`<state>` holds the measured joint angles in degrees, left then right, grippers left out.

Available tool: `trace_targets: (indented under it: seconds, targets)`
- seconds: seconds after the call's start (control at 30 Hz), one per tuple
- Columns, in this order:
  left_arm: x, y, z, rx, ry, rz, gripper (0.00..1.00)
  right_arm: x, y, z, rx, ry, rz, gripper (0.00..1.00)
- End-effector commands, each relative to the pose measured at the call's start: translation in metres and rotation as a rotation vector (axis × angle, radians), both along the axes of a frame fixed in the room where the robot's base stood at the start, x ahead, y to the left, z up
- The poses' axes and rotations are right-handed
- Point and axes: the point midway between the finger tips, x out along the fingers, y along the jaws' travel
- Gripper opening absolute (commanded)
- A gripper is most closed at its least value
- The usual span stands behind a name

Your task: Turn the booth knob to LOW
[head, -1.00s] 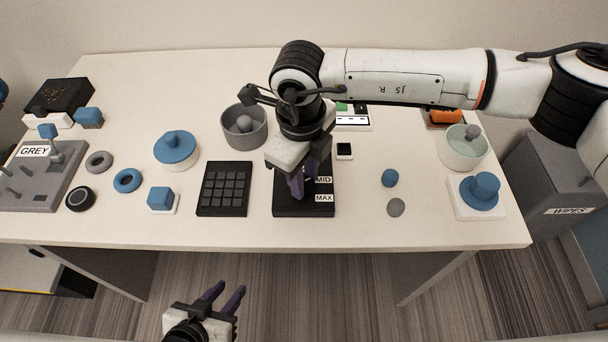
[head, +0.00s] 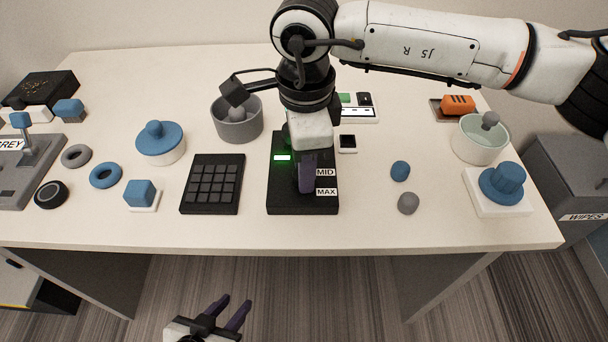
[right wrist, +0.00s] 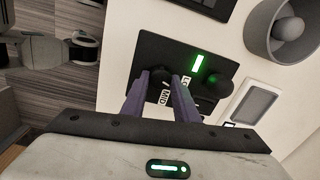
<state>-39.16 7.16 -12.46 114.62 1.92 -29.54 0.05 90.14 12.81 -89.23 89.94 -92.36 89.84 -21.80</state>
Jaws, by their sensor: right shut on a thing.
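The booth box (head: 284,198) is a black panel on the table with MID and MAX labels on its right side. The right wrist view shows a partly covered LO... label and MID beside the fingers. A green light (head: 282,157) is lit on the box. My right gripper (head: 307,180) points down over the box, shut on the dark knob (right wrist: 158,86), which the fingers mostly hide. The knob's exact pointing cannot be read. A dark dome (right wrist: 220,88) stands at the box's other end. My left gripper (head: 233,312) is open and empty in front of the table.
A black keypad (head: 212,184) lies left of the box. A grey bowl (head: 238,122) stands behind it. A small black-and-white device (head: 347,143) and blue and grey pieces (head: 400,171) lie to the right. The table's front strip is mostly clear.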

Motion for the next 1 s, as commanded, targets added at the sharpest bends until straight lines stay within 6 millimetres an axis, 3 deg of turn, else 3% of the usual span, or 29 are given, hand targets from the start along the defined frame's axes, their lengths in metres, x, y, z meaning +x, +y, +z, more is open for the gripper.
trace_targets:
  seconds: [0.4, 1.0]
  targets:
    - [-0.001, -0.001, -0.017, -0.014, -0.004, 0.003, 0.31, 0.001, 0.001, -0.001, 0.003, 0.000, 0.250, 0.05]
    - [-0.002, 0.001, -0.018, -0.009, -0.005, 0.000, 0.31, 0.001, 0.001, 0.001, 0.003, 0.000, 0.312, 0.05]
